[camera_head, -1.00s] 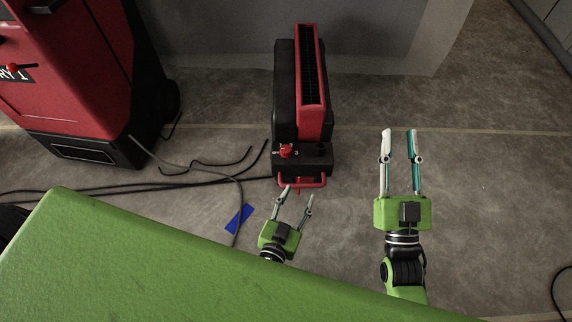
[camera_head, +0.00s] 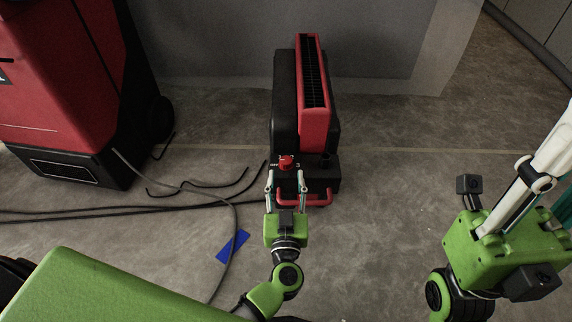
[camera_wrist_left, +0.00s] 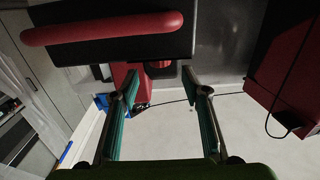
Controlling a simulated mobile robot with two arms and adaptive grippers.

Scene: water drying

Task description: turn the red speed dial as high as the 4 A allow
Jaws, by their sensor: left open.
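The red speed dial (camera_head: 286,162) sits on the black top of the front end of a red and black machine (camera_head: 313,125), with a white marking beside it. My left gripper (camera_head: 286,178) is open, its two fingers pointing at the dial from the front, one at either side of its near edge. I cannot tell whether they touch it. The left wrist view shows the open fingers (camera_wrist_left: 160,73) with a dark red part between their tips. My right gripper (camera_head: 545,165) is at the right edge, away from the machine; its fingertips are cut off.
A red handle bar (camera_head: 317,200) crosses the machine's front. A dark knob (camera_head: 325,161) stands right of the dial. A larger red machine (camera_head: 70,90) stands at left. Black cables and a blue piece (camera_head: 233,246) lie on the floor. Floor right of the machine is clear.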

